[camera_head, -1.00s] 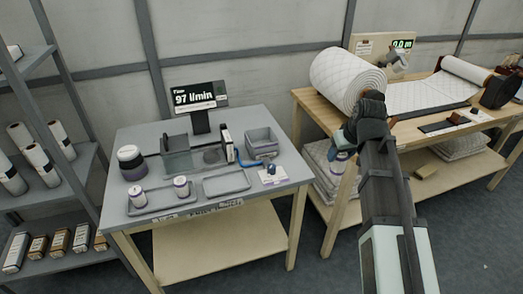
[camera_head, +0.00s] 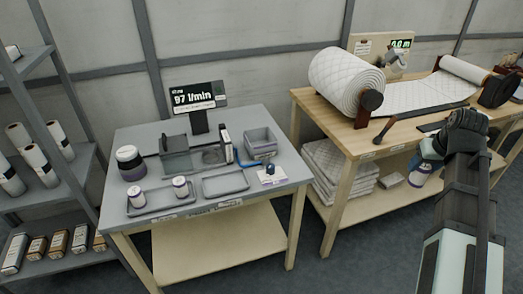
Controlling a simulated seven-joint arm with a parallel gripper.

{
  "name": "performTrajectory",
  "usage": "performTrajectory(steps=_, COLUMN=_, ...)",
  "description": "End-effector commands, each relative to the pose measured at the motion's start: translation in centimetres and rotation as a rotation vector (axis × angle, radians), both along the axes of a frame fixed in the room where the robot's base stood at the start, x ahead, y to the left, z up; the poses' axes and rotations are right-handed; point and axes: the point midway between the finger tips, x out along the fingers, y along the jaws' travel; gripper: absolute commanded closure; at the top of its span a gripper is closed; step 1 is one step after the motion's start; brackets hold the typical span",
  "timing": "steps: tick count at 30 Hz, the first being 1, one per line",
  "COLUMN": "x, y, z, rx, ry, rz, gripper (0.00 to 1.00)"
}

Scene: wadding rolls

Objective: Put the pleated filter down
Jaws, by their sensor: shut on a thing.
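My gripper (camera_head: 437,149) is at the right, in front of the wooden bench. It is shut on a small white thing with a purple band (camera_head: 422,173), which hangs below the bench top, in front of the lower shelf. I take this for the pleated filter; the gripper partly hides it and its pleats are too small to make out. Two similar white canisters (camera_head: 137,197) and (camera_head: 180,187) stand on the left grey tray (camera_head: 160,208) on the grey table.
The right grey tray (camera_head: 225,183) looks empty. A grey bin (camera_head: 261,141), a dark-lidded jar (camera_head: 130,163) and a display reading 97 l/min (camera_head: 195,97) are also on the grey table. A large quilted roll (camera_head: 345,82) lies on the wooden bench (camera_head: 372,137). Shelving (camera_head: 50,185) stands left.

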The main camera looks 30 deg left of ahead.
Motion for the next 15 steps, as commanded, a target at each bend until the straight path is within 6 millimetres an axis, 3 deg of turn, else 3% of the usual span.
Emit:
performTrajectory(steps=6, x=0.0, y=-2.3, z=0.0, rx=0.0, ry=0.0, rz=-0.036, gripper=0.85)
performTrajectory(steps=15, x=0.0, y=1.3, z=-0.1, rx=0.0, ry=0.0, rz=0.019, gripper=0.85)
